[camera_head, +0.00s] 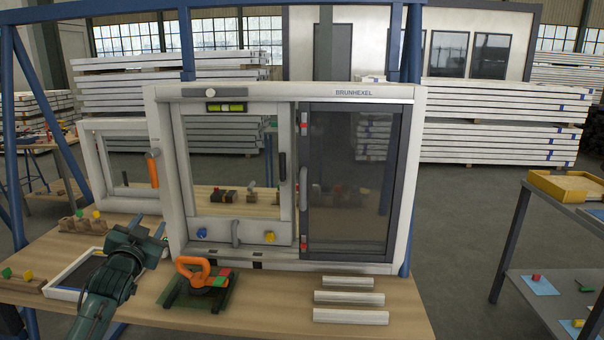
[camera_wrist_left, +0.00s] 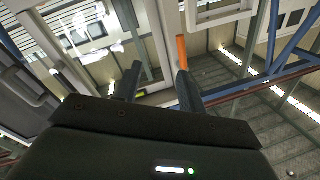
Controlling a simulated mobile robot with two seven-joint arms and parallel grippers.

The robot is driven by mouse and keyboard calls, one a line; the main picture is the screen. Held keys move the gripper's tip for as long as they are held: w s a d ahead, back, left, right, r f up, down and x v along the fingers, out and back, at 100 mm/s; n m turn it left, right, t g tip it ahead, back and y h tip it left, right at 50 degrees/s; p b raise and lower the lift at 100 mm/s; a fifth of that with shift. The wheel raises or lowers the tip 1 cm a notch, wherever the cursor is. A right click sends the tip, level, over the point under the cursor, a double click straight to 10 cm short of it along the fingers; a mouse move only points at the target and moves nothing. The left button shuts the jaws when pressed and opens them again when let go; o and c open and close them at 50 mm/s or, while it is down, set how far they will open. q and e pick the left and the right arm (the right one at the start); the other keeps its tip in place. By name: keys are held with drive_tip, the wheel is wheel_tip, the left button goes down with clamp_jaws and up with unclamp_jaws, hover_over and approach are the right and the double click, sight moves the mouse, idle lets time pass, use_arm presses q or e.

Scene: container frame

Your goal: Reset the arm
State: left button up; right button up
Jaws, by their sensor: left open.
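My left gripper (camera_head: 147,230) is dark green and black. In the head view it is above the left part of the wooden table (camera_head: 410,308), in front of the left side of the white window frame (camera_head: 285,266). Its jaws are apart with nothing seen between them. In the left wrist view the two dark fingers of the left gripper (camera_wrist_left: 158,85) stand apart, and an orange handle (camera_wrist_left: 182,49) shows beyond them. My right gripper is not in view.
An orange-handled tool (camera_head: 194,270) on a dark green base stands right of my left arm. A shallow tray (camera_head: 66,294) lies partly behind the arm. Several white strips (camera_head: 350,316) lie at the front right. A side rack (camera_head: 511,245) stands apart at the right.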

use_arm(q)
drive_tip(key=s+d+f+g+h, duration=0.1)
drive_tip(key=s+d+f+g, duration=0.1)
drive_tip(key=s+d+f, duration=0.6)
drive_tip(key=s+d+f+g+h, duration=0.2)
drive_tip(key=s+f, duration=0.3)
drive_tip(key=f, duration=0.7)
drive_tip(key=s+d+f+g+h, duration=0.1)
drive_tip(key=s+d+f, duration=0.3)
drive_tip(key=s, duration=0.9)
drive_tip(key=s+d+f+n+g+h, duration=0.1)
drive_tip(key=s+d+f, duration=0.3)
drive_tip(key=s, duration=0.9)
drive_tip(key=d+g, duration=0.1)
drive_tip(key=d, duration=0.2)
drive_tip(key=shift+s+f+g, duration=0.25)
drive_tip(key=shift+s+g, duration=0.1)
drive_tip(key=shift+g, duration=0.05)
